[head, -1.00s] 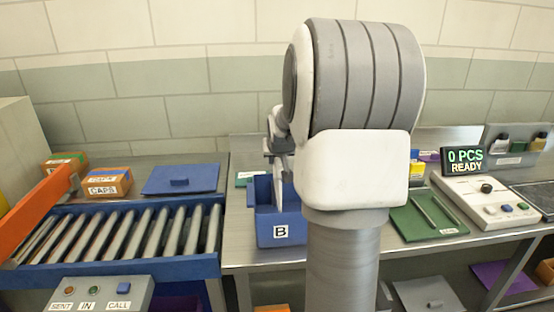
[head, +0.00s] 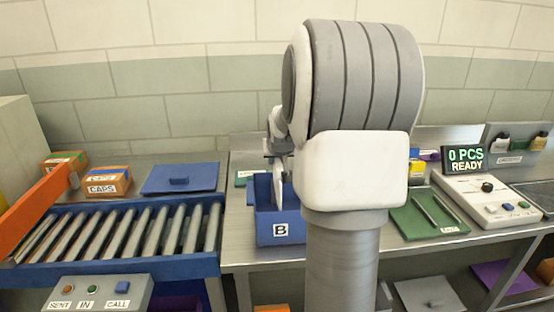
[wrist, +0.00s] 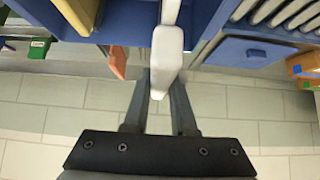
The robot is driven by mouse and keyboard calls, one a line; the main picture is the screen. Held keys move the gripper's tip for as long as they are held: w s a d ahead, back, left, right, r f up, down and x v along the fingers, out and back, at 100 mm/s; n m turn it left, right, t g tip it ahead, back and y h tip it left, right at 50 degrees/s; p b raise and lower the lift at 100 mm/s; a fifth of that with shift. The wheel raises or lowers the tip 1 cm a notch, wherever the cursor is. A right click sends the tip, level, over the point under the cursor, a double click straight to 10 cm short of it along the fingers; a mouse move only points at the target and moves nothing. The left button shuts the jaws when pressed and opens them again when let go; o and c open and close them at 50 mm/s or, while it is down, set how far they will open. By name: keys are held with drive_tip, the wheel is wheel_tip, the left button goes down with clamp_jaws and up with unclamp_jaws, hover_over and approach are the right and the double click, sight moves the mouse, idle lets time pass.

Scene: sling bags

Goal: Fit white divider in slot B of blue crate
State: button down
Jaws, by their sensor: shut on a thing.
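The blue crate (head: 265,232) stands on the steel table, left of my arm, with a "B" label on its front. My gripper (wrist: 161,80) is shut on the white divider (wrist: 168,48). In the head view, the divider (head: 279,185) is a thin upright strip whose lower part goes behind the crate's front wall. My gripper (head: 279,150) is just above the crate there, partly hidden by my arm. In the wrist view, blue crate walls lie on both sides of the divider. The slot and the divider's lower edge are hidden, so I cannot tell if it is seated.
A roller conveyor (head: 120,235) with a blue lid (head: 180,179) behind it lies left of the crate. A "CAPS" box (head: 107,182) stands behind the conveyor. A green tray (head: 430,221) and a control panel (head: 485,203) reading "0 PCS READY" are to the right.

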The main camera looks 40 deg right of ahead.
drive_tip(key=shift+f+b, duration=4.2)
drive_tip(key=shift+f, duration=0.95)
drive_tip(key=c, duration=0.7)
unclamp_jaws()
drive_tip(key=shift+o, duration=0.2)
drive_tip(key=p, duration=0.7)
approach(280, 181)
drive_tip(key=x, duration=0.5)
drive_tip(key=shift+s+a+r, duration=0.25)
drive_tip(key=shift+s+r, duration=0.15)
drive_tip(key=shift+s, duration=0.1)
